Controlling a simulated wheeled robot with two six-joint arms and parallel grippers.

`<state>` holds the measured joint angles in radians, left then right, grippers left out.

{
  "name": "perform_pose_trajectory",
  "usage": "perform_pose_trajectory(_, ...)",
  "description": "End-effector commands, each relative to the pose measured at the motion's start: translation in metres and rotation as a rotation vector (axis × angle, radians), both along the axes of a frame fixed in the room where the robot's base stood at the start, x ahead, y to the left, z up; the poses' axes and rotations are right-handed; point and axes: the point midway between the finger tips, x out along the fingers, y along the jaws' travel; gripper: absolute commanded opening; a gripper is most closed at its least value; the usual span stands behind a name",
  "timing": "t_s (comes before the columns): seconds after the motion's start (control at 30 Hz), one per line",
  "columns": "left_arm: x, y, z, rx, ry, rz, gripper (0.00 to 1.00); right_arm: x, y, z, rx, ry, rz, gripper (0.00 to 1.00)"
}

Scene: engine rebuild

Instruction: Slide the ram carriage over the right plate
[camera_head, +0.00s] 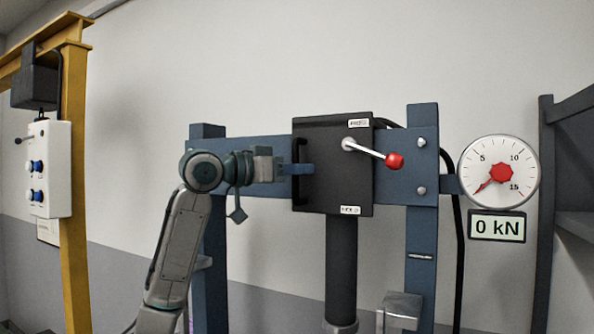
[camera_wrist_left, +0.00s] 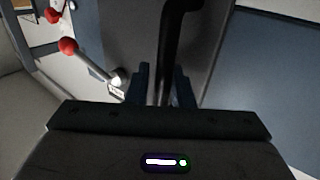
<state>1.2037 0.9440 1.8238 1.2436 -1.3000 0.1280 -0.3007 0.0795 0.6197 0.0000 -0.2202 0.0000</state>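The ram carriage (camera_head: 332,190) is a black box on the blue crossbeam (camera_head: 262,150) of a press, with the dark ram cylinder (camera_head: 341,265) hanging below it. A lever with a red knob (camera_head: 395,160) is on its front. My left gripper (camera_head: 298,169) is at the carriage's left side. In the left wrist view, its fingers (camera_wrist_left: 163,88) stand closely on either side of the carriage's black handle (camera_wrist_left: 178,35) and look shut on it. I cannot make out the right plate; a grey metal block (camera_head: 402,308) shows low at the right post. My right gripper is out of view.
A dial gauge (camera_head: 499,172) and a display reading 0 kN (camera_head: 497,227) stand right of the press. The crossbeam is bare between the carriage and the right post (camera_head: 422,255). A yellow frame (camera_head: 74,190) with a white control box (camera_head: 48,168) is at the left.

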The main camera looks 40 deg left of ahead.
Motion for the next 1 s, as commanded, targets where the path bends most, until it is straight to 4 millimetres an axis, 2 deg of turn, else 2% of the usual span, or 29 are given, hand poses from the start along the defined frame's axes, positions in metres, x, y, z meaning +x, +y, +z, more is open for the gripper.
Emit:
perform_pose_trajectory(0.17,-0.017,0.007,-0.004,0.002,-0.002,0.003,0.2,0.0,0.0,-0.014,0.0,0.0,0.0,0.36)
perform_pose_trajectory(0.4,-0.063,0.025,-0.005,0.001,-0.003,0.004,0.2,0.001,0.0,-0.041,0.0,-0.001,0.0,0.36)
perform_pose_trajectory(0.6,-0.091,0.035,-0.003,0.001,-0.001,0.002,0.2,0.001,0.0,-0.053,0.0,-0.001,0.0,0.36)
perform_pose_trajectory(0.77,-0.1,0.037,-0.001,0.0,-0.001,0.0,0.2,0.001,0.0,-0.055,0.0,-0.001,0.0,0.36)
perform_pose_trajectory(1.0,-0.101,0.038,0.0,0.0,0.0,-0.001,0.2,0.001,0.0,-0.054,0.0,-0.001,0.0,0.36)
